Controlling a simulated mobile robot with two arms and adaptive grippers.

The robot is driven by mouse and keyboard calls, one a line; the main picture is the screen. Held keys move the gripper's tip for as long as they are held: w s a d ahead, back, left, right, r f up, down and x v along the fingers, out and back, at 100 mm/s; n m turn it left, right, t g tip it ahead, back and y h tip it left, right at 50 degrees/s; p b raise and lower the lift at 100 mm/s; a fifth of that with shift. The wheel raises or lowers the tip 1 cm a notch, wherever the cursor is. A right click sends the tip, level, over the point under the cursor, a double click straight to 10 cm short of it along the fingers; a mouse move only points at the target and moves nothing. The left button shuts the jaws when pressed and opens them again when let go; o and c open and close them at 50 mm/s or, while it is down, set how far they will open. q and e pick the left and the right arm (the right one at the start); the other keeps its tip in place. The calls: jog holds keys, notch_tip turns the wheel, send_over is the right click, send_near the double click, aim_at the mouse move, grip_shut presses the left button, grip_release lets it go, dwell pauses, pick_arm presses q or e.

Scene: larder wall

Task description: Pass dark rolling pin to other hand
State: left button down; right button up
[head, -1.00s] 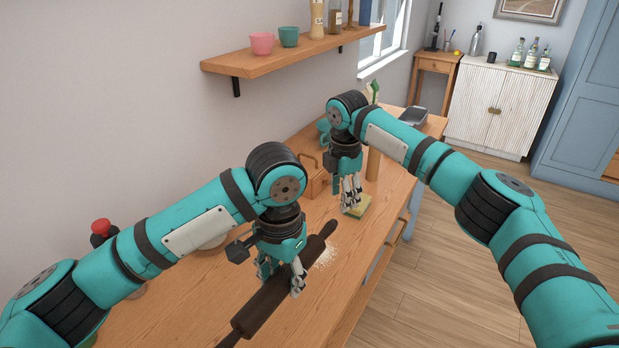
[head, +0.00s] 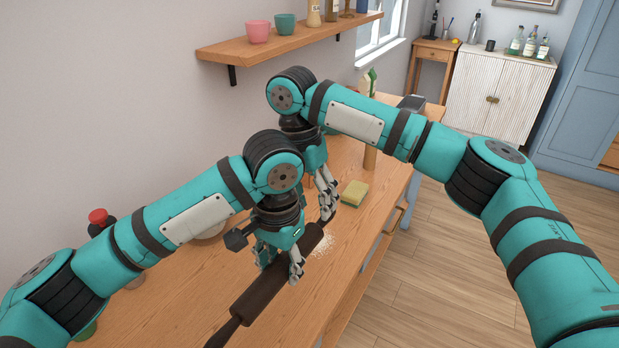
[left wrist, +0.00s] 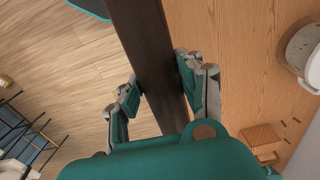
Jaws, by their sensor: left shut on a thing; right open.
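The dark rolling pin (head: 262,297) is held slanted above the wooden counter, its near handle toward the bottom of the head view. My left gripper (head: 282,268) is shut around its barrel; in the left wrist view the fingers (left wrist: 158,92) sit on both sides of the dark barrel (left wrist: 145,50). My right gripper (head: 328,203) is open at the far end of the pin, with its fingers pointing down close to the far handle. I cannot tell whether they touch it.
A yellow-green sponge (head: 354,193) lies on the counter (head: 180,300) right of my right gripper. White powder (head: 322,243) lies beside the pin. A shelf (head: 290,43) with cups and bottles hangs on the wall. The counter's near part is mostly clear.

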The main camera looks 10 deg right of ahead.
jog(key=shift+s+d+f, duration=0.15)
jog(key=shift+f, duration=1)
jog(key=shift+s+d+f, duration=0.15)
jog(key=shift+f, duration=1)
pick_arm(q)
jog(key=shift+r, duration=0.1)
jog(key=shift+s+d, duration=0.1)
pick_arm(e)
jog(key=c, duration=0.8)
pick_arm(q)
jog(key=shift+d, duration=0.1)
pick_arm(e)
jog(key=shift+a, duration=0.1)
grip_shut()
pick_arm(q)
jog(key=c, duration=1.1)
grip_release()
pick_arm(e)
jog(key=shift+r, duration=0.1)
pick_arm(q)
jog(key=o, duration=0.4)
